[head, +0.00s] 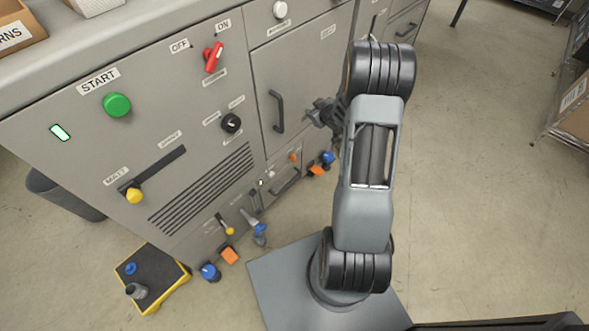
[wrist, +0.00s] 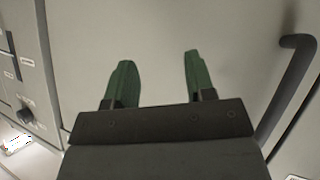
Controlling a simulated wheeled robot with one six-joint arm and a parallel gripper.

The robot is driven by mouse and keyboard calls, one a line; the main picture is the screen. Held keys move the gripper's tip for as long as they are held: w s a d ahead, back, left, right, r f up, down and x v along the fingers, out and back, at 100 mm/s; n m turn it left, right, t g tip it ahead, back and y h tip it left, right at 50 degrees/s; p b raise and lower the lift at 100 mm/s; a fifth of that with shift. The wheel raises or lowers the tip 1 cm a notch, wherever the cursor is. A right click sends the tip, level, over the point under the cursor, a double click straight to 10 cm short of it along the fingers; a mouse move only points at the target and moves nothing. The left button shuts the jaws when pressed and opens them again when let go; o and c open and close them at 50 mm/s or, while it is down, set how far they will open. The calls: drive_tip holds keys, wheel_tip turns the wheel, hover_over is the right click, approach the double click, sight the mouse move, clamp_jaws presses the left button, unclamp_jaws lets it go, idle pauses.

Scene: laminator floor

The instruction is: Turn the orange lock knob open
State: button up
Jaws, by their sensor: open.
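A small orange knob (head: 293,157) sits low on the grey machine front, below the door with the dark bar handle. It looks small, so its turn position cannot be told. I do not make out the orange knob in the wrist view. My gripper (head: 318,113) is in front of the grey door, to the right of its handle and above the orange knob, apart from it. In the wrist view my gripper (wrist: 156,75) has its two green fingers spread, with only plain grey panel between them.
The door handle (head: 277,111) stands out from the panel and also shows in the wrist view (wrist: 288,90). A lower drawer handle (head: 286,182) is near the orange knob. Blue valves and orange blocks (head: 317,169) line the base.

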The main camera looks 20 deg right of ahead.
wheel_tip(320, 180, down, 15)
drive_tip(key=s+d+t+y+b, duration=0.1)
drive_tip(key=s+t+y+b, duration=0.1)
drive_tip(key=y+b, duration=0.15)
drive_tip(key=t+y+b, duration=0.3)
drive_tip(key=y+b, duration=0.1)
drive_tip(key=b, duration=0.3)
approach(295, 157)
drive_tip(key=shift+n, duration=0.3)
drive_tip(key=b+x, duration=0.3)
drive_tip(key=x, duration=0.7)
drive_tip(key=shift+c, duration=0.2)
drive_tip(key=c, duration=0.8)
drive_tip(key=shift+c, duration=0.2)
